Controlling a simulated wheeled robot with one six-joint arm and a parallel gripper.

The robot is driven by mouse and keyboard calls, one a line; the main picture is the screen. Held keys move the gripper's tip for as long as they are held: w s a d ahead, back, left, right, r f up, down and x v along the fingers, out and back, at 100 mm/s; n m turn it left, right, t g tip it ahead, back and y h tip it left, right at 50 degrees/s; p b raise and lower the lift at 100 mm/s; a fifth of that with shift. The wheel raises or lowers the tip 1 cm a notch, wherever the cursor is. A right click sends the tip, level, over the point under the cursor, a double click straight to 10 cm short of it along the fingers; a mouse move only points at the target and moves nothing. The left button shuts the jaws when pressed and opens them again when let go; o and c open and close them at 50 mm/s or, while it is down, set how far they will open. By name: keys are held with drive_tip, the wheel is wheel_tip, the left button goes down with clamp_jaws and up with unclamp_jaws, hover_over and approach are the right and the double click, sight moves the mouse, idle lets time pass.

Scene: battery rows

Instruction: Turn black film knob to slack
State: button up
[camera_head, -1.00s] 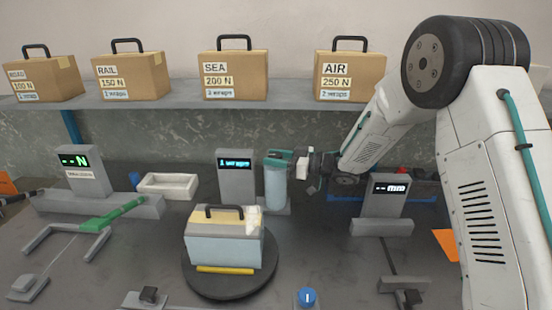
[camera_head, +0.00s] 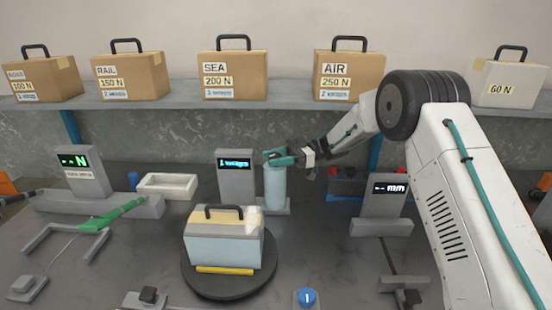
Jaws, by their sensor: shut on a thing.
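The light-blue film roll (camera_head: 275,189) stands upright right of a grey display post (camera_head: 235,178) that reads "1 wraps". My gripper (camera_head: 277,159), with teal fingers, is at the top end of the roll, coming in from the right. It is shut there, on what I take to be the black film knob. The knob is mostly hidden by the fingers, so its pointer or setting cannot be read.
A case (camera_head: 223,246) with a yellow strip sits on a black turntable (camera_head: 253,283) in front. A blue button (camera_head: 306,297) is at the front edge. Labelled boxes line the back shelf (camera_head: 190,104).

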idle(0.4)
drive_tip(key=o, duration=1)
drive_tip(key=shift+r, duration=0.1)
drive_tip(key=shift+c, duration=0.2)
